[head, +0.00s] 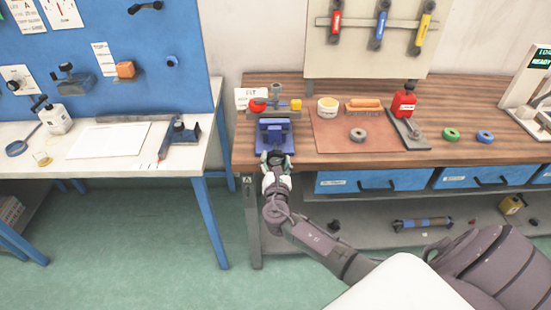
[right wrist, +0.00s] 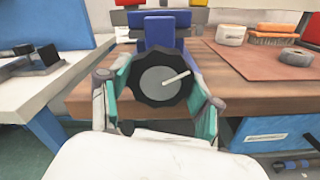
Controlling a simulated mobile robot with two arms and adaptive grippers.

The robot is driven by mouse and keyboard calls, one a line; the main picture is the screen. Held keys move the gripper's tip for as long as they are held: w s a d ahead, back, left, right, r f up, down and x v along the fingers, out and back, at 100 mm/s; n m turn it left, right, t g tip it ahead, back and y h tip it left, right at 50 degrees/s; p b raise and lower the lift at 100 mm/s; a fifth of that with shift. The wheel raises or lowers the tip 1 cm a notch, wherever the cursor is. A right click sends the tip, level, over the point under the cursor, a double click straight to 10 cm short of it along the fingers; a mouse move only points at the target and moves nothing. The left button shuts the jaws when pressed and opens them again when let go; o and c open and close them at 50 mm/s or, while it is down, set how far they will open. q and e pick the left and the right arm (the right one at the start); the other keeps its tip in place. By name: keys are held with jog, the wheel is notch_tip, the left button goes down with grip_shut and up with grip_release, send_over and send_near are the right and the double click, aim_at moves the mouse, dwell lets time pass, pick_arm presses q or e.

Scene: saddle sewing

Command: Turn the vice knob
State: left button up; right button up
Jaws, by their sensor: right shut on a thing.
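The blue vice (head: 274,135) stands at the left front edge of the wooden bench. It also shows in the right wrist view (right wrist: 160,33). Its round dark knob (right wrist: 158,80) has a grey face with a pale line slanting up to the right, and it faces my right wrist camera. My right gripper (head: 276,160) is at the front of the vice. In the right wrist view its two fingers (right wrist: 158,95) sit on the left and right sides of the knob and are shut on it. In the head view the gripper largely hides the knob. My left gripper is not in view.
The wooden bench (head: 330,148) holds a brown mat (head: 335,135), a red bottle (head: 404,103), a grey ring (head: 358,134) and green and blue rings. Blue drawers (head: 357,181) hang under its front edge. A white table (head: 185,158) stands at left, with a floor gap between.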

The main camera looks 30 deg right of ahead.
jog(key=shift+f, duration=0.15)
dwell(0.3)
jog(key=o, duration=1.1)
jog(key=shift+o, duration=0.2)
jog(key=v, duration=1.2)
jog(key=shift+s, duration=0.1)
jog(key=s+f+m+g+y, duration=0.25)
jog(key=s+f, duration=0.25)
jog(key=f, duration=0.6)
jog(key=s+a+f+m+g+y, duration=0.1)
jog(key=s+f+m+g, duration=0.3)
jog(key=f, duration=0.6)
jog(key=s+f+m+g+y, duration=0.2)
jog(key=s+f, duration=0.4)
jog(key=f, duration=0.5)
jog(key=s+a+f+m+g+y, duration=0.1)
jog(key=s+f+m, duration=0.3)
jog(key=s, duration=0.5)
jog(key=s+a+f+m+g+y, duration=0.1)
jog(key=s+a+f+m+g, duration=0.1)
jog(key=s+f+m, duration=0.3)
jog(key=s+a+f+m+g+y, duration=0.2)
jog(key=s+m, duration=0.4)
jog(key=s, duration=0.7)
notch_tip(320, 180, down, 3)
jog(key=shift+a+r+g, duration=0.15)
jog(key=shift+a+g, duration=0.2)
jog(key=shift+a, duration=0.15)
